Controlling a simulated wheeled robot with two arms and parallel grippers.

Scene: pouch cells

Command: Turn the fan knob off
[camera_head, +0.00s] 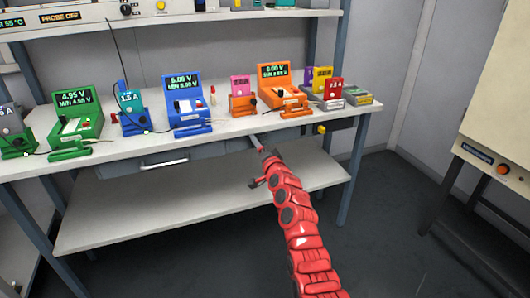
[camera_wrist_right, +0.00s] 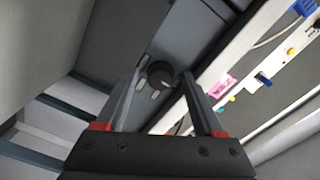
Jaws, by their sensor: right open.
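A dark round knob (camera_wrist_right: 161,74) with a pale mark sits on a grey panel (camera_wrist_right: 190,30) in the right wrist view. Small light marks lie around it. It appears between the fingertips of my open right gripper (camera_wrist_right: 160,77), beyond them; I cannot tell whether they touch it. In the head view my right gripper (camera_head: 255,163) is open and empty at the bench's front edge, below the top. I cannot make out the dark knob there. My left gripper is not in view.
The white bench top (camera_head: 225,128) holds several coloured meters, including a green one (camera_head: 75,115). A yellow knob (camera_head: 320,129) is under its right edge. A lower shelf (camera_head: 150,205) runs below. A cream cabinet (camera_head: 510,120) with an orange knob (camera_head: 503,169) stands right. Floor between is clear.

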